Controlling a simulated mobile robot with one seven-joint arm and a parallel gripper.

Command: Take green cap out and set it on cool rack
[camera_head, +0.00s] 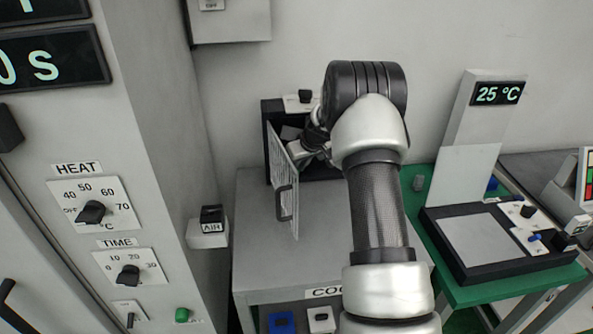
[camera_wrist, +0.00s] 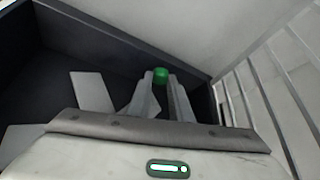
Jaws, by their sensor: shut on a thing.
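My gripper (camera_wrist: 160,88) is shut on the green cap (camera_wrist: 160,73), which shows between the fingertips in the wrist view. In the head view my gripper (camera_head: 310,148) reaches into a dark open-fronted box (camera_head: 272,110) at the back of a grey table, and the cap is hidden there. The box's barred door (camera_head: 284,185) stands open to the left of my gripper; its bars also show at the right of the wrist view (camera_wrist: 240,98). A partly hidden label starting "COO" (camera_head: 324,292) is on the front edge of the grey table (camera_head: 262,235).
Blue and white items (camera_head: 281,322) sit below the table's front edge. A HEAT and TIME panel (camera_head: 95,215) and an AIR switch (camera_head: 210,228) stand at left. A green table (camera_head: 480,290) with a 25 °C device (camera_head: 480,240) is at right. The grey table's left part is clear.

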